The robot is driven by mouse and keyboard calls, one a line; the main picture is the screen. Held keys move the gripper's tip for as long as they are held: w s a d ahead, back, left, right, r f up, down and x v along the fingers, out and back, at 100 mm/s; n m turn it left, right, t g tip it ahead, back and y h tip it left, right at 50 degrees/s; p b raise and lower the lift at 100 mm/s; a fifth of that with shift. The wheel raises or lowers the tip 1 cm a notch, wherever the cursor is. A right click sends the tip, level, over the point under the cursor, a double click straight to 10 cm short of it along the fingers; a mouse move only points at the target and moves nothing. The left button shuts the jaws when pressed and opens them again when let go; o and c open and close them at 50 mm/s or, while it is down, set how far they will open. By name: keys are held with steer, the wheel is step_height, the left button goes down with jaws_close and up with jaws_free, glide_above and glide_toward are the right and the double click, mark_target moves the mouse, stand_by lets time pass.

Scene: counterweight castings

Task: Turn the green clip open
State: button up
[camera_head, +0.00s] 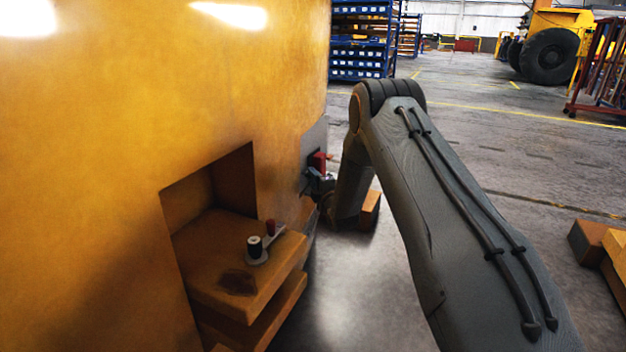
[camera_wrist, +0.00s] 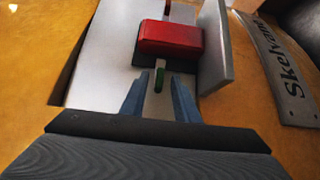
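The small green clip (camera_wrist: 159,74) shows in the wrist view, just below a red block, at the end of a pale narrow bar against a grey metal plate (camera_wrist: 108,75). My gripper (camera_wrist: 158,80) has its two blue-grey fingers apart, one on each side of the clip and bar, with visible gaps. It is open and holds nothing. In the head view my gripper (camera_head: 318,184) is at the yellow casting's right side, close to the plate. The clip cannot be made out there.
The red block (camera_wrist: 170,39) sits directly beyond the clip, with an upright grey flange (camera_wrist: 216,48) to its right. A nameplate (camera_wrist: 277,70) is further right. In the head view, an orange ledge (camera_head: 225,270) with a small lever (camera_head: 262,250) juts from the yellow casting (camera_head: 110,120).

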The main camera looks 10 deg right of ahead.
steer(key=shift+w, duration=0.35)
jaws_close()
